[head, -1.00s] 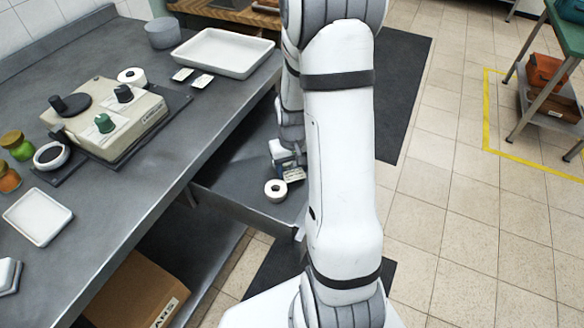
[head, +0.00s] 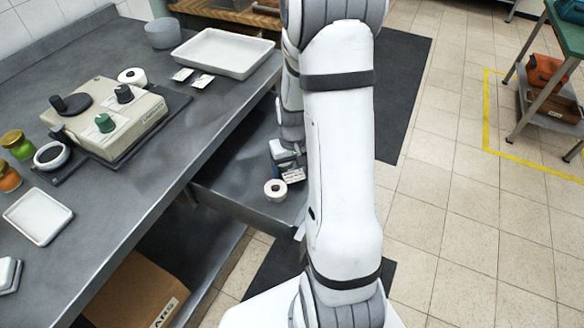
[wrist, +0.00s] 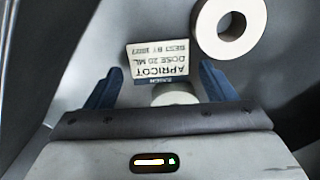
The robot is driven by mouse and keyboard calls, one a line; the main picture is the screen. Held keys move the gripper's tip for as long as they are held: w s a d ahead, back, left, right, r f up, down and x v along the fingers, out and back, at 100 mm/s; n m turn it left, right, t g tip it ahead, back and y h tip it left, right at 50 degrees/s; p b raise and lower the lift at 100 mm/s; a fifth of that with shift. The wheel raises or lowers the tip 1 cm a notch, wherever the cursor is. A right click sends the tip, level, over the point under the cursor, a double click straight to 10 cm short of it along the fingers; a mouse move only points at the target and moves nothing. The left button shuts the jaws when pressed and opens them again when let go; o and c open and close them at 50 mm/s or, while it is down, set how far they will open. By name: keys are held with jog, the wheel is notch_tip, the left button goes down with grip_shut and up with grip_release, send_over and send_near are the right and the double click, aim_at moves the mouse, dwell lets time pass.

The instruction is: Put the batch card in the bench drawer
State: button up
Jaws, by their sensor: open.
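The batch card (wrist: 158,62) is a small white card with a dark blue edge and the print APRICOT, DOSE 20 ML, upside down in the wrist view. It is in the open bench drawer, and in the head view the card (head: 293,175) shows beside the white roll. My gripper (wrist: 158,80) is open, with its blue fingers on either side of the card. In the head view my gripper (head: 289,170) is low inside the drawer (head: 235,188). My arm hides the drawer's right part.
A white roll (head: 275,190) lies in the drawer close to the card; the roll (wrist: 228,28) also shows in the wrist view. A pale rounded thing (wrist: 176,95) is partly hidden between the fingers. The bench top (head: 150,190) overhangs the drawer's left side.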

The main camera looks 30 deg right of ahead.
aim_at(292, 172)
notch_tip(292, 172, up, 12)
jog(key=p, duration=0.1)
jog(key=s+a+r+n+t, duration=0.1)
jog(key=s+a+r+t, duration=0.1)
jog(key=s+a+r, duration=0.8)
jog(key=s+a, duration=0.1)
jog(key=s, duration=0.2)
jog(key=shift+s, duration=0.35)
